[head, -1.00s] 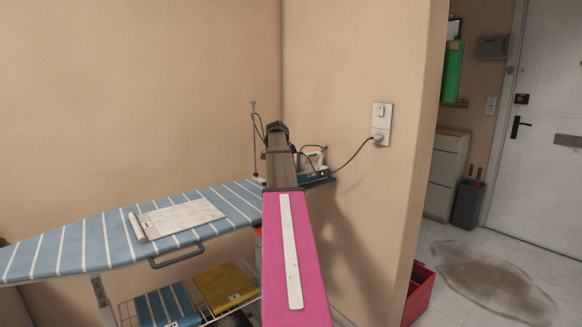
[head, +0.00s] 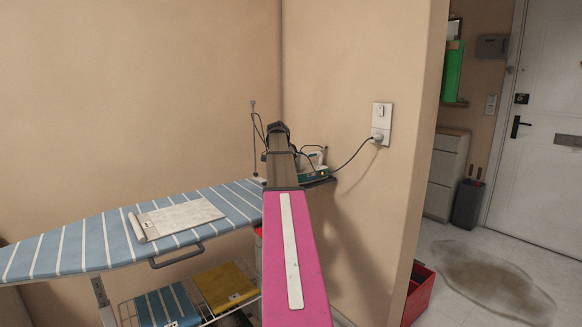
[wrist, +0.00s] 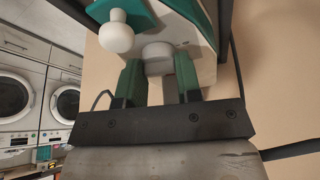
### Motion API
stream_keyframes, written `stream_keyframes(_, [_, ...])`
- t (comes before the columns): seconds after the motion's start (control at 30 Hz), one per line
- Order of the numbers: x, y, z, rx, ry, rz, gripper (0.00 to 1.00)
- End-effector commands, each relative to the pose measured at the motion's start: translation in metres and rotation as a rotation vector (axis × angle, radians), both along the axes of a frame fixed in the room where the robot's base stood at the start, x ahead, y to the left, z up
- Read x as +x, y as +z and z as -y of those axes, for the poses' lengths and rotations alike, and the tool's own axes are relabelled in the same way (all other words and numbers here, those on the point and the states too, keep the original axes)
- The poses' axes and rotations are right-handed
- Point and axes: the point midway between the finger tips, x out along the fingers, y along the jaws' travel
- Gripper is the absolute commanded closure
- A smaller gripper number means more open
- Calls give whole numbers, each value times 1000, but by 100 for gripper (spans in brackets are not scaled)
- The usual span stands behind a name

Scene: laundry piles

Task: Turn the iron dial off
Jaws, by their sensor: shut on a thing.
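In the wrist view the iron (wrist: 205,38) is a white and teal body filling the top of the picture. Its grey round dial (wrist: 158,52) sits between the two dark green fingers of my gripper (wrist: 159,72). The fingers are closed on the dial's sides. I cannot read any dial marking. In the head view the iron (head: 317,160) shows only in part at the right end of the ironing board, behind my arm. My gripper is hidden there by my own arm.
A cord runs from the iron to the wall socket (head: 378,137). A white round knob (wrist: 116,36) is just left of the dial. A red crate (head: 420,291) stands on the floor at right.

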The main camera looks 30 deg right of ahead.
Motion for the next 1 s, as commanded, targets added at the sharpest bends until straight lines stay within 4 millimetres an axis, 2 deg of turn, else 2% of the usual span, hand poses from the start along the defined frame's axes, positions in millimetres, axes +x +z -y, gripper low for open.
stream_keyframes(0.43, [-1, 1, 0, 0, 225, 1, 91])
stream_keyframes(0.97, [0, 1, 0, -1, 256, 1, 91])
stream_keyframes(1.0, [0, 1, 0, -1, 256, 1, 61])
